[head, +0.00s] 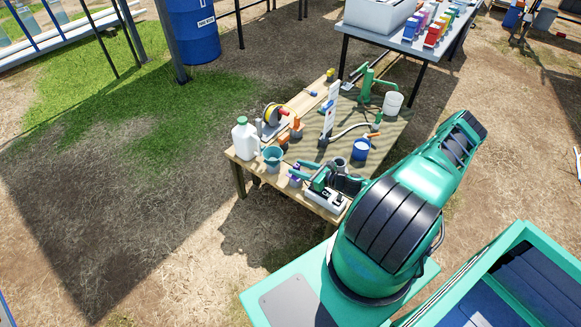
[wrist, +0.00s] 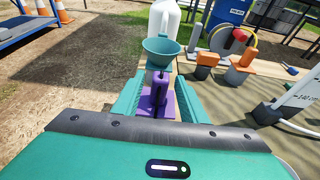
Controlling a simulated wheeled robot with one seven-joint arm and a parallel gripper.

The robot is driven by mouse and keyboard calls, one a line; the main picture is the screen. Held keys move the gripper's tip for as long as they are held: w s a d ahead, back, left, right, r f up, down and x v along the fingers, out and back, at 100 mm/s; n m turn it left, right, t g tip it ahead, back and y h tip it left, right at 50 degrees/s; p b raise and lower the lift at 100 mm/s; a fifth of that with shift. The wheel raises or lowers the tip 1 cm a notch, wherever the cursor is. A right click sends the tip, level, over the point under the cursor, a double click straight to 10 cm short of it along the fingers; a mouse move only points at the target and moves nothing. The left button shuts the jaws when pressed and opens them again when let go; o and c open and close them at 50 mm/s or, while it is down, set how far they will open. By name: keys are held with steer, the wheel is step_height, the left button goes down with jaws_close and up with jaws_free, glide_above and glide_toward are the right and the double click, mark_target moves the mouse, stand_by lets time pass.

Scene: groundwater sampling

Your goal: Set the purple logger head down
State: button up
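The purple logger head (head: 295,181) is at the near left part of the wooden table (head: 234,156), beside the teal funnel. In the wrist view the purple logger head (wrist: 158,98) appears upright, with a wider purple foot. It stands between the two green fingers of my gripper (wrist: 160,88). Gaps show between its narrow upper part and both fingers, so my gripper looks open around it. The fingers partly hide the sides of its foot.
A teal funnel (wrist: 161,50) and a white jug (head: 245,139) stand just beyond the head. Orange-topped blocks (wrist: 207,62) and a yellow-red reel (head: 273,114) are to the right.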

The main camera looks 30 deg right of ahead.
steer(key=v, duration=0.5)
steer(key=shift+s+d+r, duration=0.1)
steer(key=shift+s+r, duration=0.05)
steer(key=shift+s, duration=0.1)
steer(key=shift+s+d+r, duration=0.1)
steer(key=shift+s+r, duration=0.1)
steer(key=shift+s, duration=0.2)
steer(key=s+a+r+n+g+h, duration=0.1)
steer(key=s+a+r+n+g, duration=0.1)
steer(key=s+r+n+g, duration=0.8)
steer(key=s+a+r+n+t+h, duration=0.1)
steer(key=s+r+n+h, duration=0.35)
steer(key=r, duration=1.15)
steer(key=s+a+r+n+g+y, duration=0.15)
steer(key=s+r+n+g, duration=0.35)
steer(key=r+n, duration=0.55)
steer(key=s+a+r, duration=0.3)
steer(key=s+r, duration=0.5)
steer(key=shift+a+n+h, duration=0.25)
steer(key=shift+n+h, duration=0.05)
steer(key=shift+h, duration=0.1)
